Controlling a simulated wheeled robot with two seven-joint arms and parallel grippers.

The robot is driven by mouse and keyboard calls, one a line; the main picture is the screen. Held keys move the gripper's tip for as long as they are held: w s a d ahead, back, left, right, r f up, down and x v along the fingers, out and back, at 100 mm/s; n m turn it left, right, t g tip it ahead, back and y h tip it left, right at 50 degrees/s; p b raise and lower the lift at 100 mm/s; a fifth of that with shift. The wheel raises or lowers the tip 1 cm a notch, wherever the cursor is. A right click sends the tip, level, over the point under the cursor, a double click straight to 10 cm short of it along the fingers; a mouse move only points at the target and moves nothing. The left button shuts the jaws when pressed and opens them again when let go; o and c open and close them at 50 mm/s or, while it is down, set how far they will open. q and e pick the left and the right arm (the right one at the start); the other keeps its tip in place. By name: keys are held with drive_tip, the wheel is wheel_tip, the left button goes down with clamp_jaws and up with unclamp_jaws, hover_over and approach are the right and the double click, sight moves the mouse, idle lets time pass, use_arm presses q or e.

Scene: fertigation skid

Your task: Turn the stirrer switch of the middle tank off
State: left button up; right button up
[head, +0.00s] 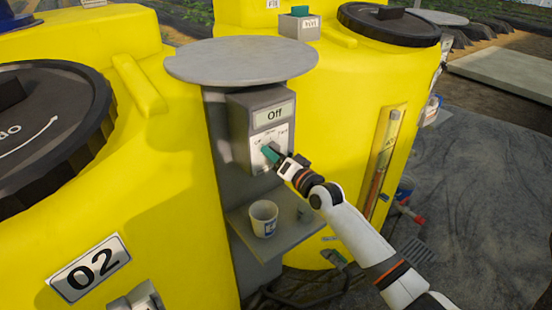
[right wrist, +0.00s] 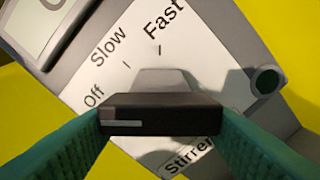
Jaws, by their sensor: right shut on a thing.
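The stirrer switch box (head: 252,132) is grey, on a grey post between two yellow tanks. Its display (head: 274,114) reads "Off". In the right wrist view its label plate (right wrist: 125,50) shows "Off", "Slow", "Fast" and "Stirrer". The dark switch knob (right wrist: 180,113) lies level in that view, its white mark at the left end, on the side of "Off". My right gripper (head: 271,154) is at the box, its green fingers shut on the knob from both sides. The tank marked 02 (head: 180,190) stands left of the box. My left gripper is not in view.
A round grey plate (head: 240,60) overhangs the switch box. Below it, a white cup (head: 263,219) stands on a grey shelf (head: 290,230). Another yellow tank (head: 345,110) stands behind at right, with a sight tube (head: 384,150). Open grey floor (head: 470,170) lies to the right.

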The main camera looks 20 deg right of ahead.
drive_tip(key=shift+f, duration=0.15)
idle(0.3)
drive_tip(key=o, duration=1)
drive_tip(key=shift+s, duration=0.1)
drive_tip(key=b+v, duration=0.1)
drive_tip(key=v, duration=1.1)
